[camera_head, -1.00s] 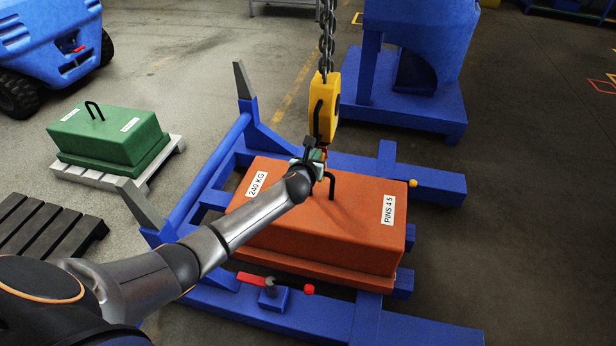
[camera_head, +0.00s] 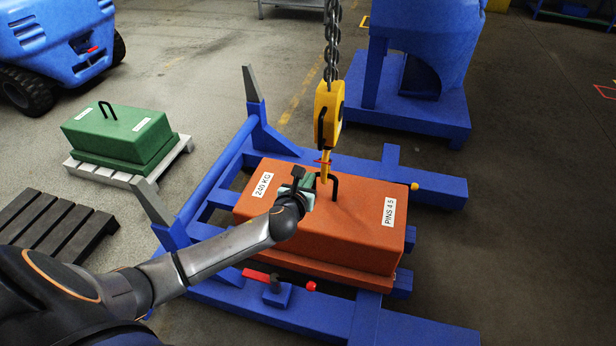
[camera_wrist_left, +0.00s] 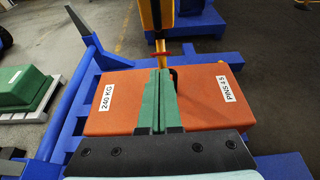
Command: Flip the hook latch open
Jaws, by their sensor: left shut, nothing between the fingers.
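A yellow hook block (camera_head: 328,115) hangs from a chain above an orange counterweight (camera_head: 310,225) marked "240 KG" and "PINS 4 5". Its thin yellow hook (camera_head: 325,172) reaches down beside the counterweight's black lifting eye (camera_head: 335,187); I cannot tell if they touch. A small red latch (camera_head: 323,160) sits across the hook and also shows in the wrist view (camera_wrist_left: 161,54). My left gripper (camera_head: 304,182) is left of and slightly below the latch, apart from it. Its green fingers (camera_wrist_left: 159,85) are together and empty, pointing at the hook. My right gripper is out of view.
A blue frame (camera_head: 440,187) surrounds the counterweight, with a red-handled lever (camera_head: 257,275) at its front. A green weight (camera_head: 118,135) on a pale pallet and a dark pallet (camera_head: 45,225) lie left. A blue machine (camera_head: 420,115) stands behind.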

